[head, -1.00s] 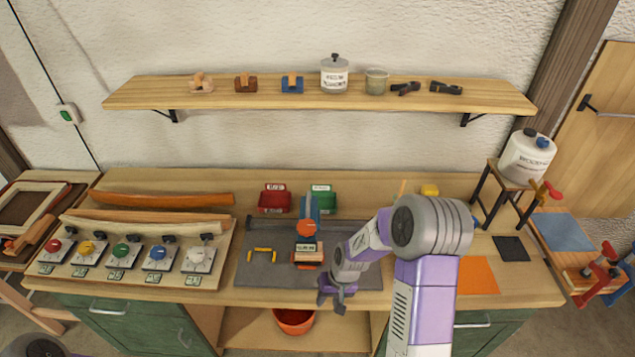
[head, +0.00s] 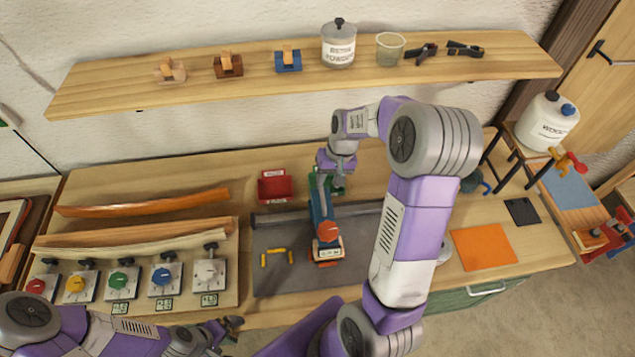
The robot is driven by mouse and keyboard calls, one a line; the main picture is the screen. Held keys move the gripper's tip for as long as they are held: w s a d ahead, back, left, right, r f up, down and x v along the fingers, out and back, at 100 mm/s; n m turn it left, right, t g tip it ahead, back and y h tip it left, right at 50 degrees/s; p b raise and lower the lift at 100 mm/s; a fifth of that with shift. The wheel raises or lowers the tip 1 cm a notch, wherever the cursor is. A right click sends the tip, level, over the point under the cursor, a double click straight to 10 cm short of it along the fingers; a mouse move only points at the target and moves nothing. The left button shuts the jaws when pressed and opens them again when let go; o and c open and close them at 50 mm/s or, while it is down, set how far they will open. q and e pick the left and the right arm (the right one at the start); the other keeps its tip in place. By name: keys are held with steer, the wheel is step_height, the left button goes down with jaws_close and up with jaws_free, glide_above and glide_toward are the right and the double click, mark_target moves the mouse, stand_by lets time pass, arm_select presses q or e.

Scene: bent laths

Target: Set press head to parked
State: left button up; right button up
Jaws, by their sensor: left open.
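The press (head: 323,212) is a blue-bodied tool with a round orange-red knob and a small label at its front. It stands on the grey mat (head: 275,275) on the workbench. My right gripper (head: 338,182) is by the rear end of the press, in front of the green bin (head: 312,184); I cannot tell whether it touches the press or whether its fingers are shut. My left gripper (head: 228,328) is low at the bench's front edge, open and away from the press. My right arm hides part of the mat.
A red bin (head: 275,187) stands left of the press. Bent laths (head: 145,202) and a panel of coloured knobs (head: 119,282) lie at left. An orange square (head: 478,248) lies at right. A shelf (head: 200,90) with blocks and jars hangs above the bench.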

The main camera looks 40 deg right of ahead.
mark_target(323, 196)
steer(key=f, duration=0.4)
steer(key=a+f, duration=0.1)
steer(key=shift+w+f, duration=0.25)
steer(key=shift+f, duration=0.15)
steer(key=shift+s+f, duration=0.1)
steer(key=shift+c, duration=0.3)
jaws_close()
